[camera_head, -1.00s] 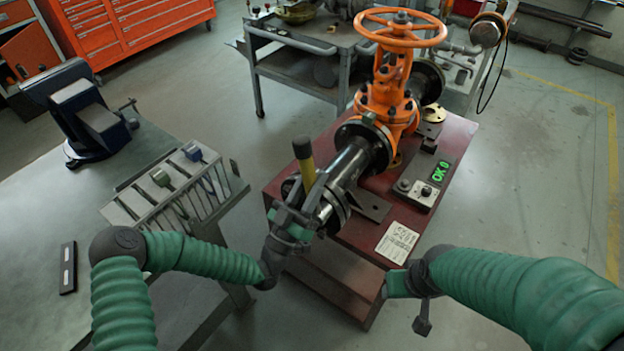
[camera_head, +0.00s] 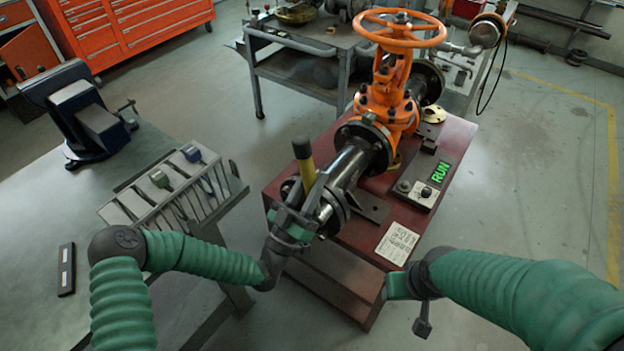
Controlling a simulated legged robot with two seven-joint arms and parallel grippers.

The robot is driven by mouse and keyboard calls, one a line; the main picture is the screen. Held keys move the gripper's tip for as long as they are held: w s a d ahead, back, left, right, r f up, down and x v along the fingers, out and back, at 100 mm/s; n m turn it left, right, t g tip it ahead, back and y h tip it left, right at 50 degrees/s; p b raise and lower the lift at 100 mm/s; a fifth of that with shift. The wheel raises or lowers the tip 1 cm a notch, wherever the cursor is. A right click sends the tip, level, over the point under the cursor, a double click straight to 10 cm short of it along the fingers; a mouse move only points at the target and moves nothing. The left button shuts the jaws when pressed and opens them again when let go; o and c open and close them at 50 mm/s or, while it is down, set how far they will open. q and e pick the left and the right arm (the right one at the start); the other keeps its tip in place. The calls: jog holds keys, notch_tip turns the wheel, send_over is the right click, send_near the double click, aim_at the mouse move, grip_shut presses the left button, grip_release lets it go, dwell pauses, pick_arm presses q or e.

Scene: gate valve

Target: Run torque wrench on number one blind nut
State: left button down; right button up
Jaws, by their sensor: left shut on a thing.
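My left gripper (camera_head: 292,222) is shut on the torque wrench (camera_head: 306,172) at the near pipe flange. The wrench has a yellow body and a dark top end, and stands nearly upright. Its lower end is hidden behind my gripper, so the number one nut and the contact with it cannot be seen. The near flange (camera_head: 334,208) ends a dark pipe that runs to the orange gate valve (camera_head: 387,100). My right gripper (camera_head: 408,300) is low at the front right, apart from the stand; its jaws are not clear.
The valve stands on a dark red stand (camera_head: 448,145) with a white label card (camera_head: 397,243). At left is a grey bench (camera_head: 40,225) with a vise (camera_head: 88,115) and a slotted tool rack (camera_head: 150,205). Floor to the right is clear.

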pick_arm(q)
jog(key=shift+s+a+r, duration=0.1)
dwell(0.4)
dwell(0.3)
